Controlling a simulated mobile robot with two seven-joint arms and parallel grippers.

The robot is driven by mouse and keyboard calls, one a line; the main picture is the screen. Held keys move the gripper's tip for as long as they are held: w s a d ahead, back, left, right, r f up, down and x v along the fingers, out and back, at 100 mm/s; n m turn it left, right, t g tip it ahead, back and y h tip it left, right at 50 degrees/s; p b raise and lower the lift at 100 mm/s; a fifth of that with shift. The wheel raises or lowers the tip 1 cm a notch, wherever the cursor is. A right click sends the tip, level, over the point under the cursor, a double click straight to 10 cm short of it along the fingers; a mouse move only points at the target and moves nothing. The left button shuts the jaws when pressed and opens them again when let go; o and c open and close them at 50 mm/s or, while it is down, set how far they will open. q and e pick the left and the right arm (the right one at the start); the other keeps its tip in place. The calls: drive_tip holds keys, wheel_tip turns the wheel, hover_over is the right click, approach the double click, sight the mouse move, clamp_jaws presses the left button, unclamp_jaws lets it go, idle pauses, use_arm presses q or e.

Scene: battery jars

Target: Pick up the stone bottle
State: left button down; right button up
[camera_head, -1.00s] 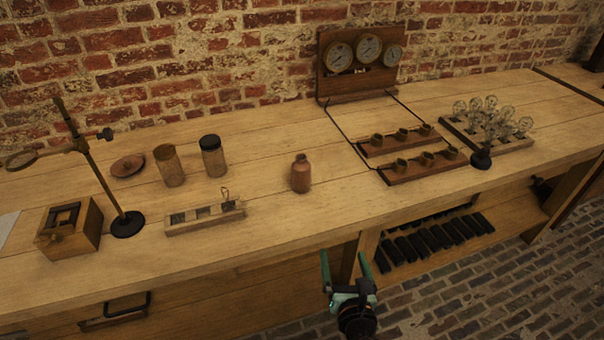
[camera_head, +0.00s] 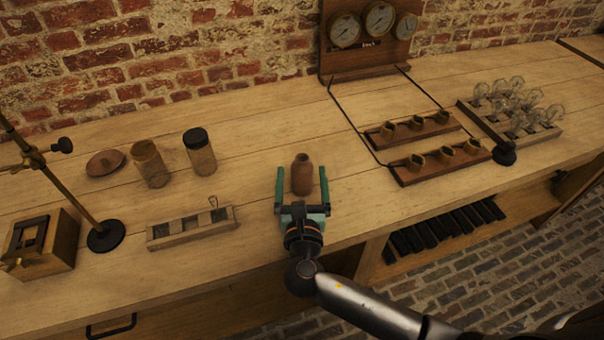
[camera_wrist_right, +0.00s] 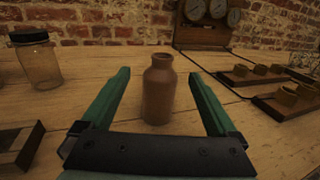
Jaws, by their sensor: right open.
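The stone bottle (camera_head: 302,174) is small, brown and narrow-necked, and stands upright on the wooden bench. My right gripper (camera_head: 302,180) is open, with one green finger to each side of the bottle in the head view. In the right wrist view the bottle (camera_wrist_right: 159,90) stands centred ahead, between the lines of the two fingers (camera_wrist_right: 160,95), with a visible gap on each side. I cannot tell exactly how far the fingertips reach along it. My left gripper is not in view.
A slotted wooden rack (camera_head: 192,229) and two glass jars, one open (camera_head: 150,165) and one black-lidded (camera_head: 199,153), stand left of the bottle. Wooden strips with brass cups (camera_head: 440,165) lie to the right. A gauge board (camera_head: 368,40) stands behind. Bench around the bottle is clear.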

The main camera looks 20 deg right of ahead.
sight(301, 160)
drive_tip(key=shift+f+x, duration=0.2)
drive_tip(key=shift+x, duration=0.95)
drive_tip(key=shift+f+x, duration=0.15)
drive_tip(key=shift+x, duration=1)
drive_tip(key=shift+f+x, duration=0.2)
drive_tip(key=shift+x, duration=0.95)
clamp_jaws()
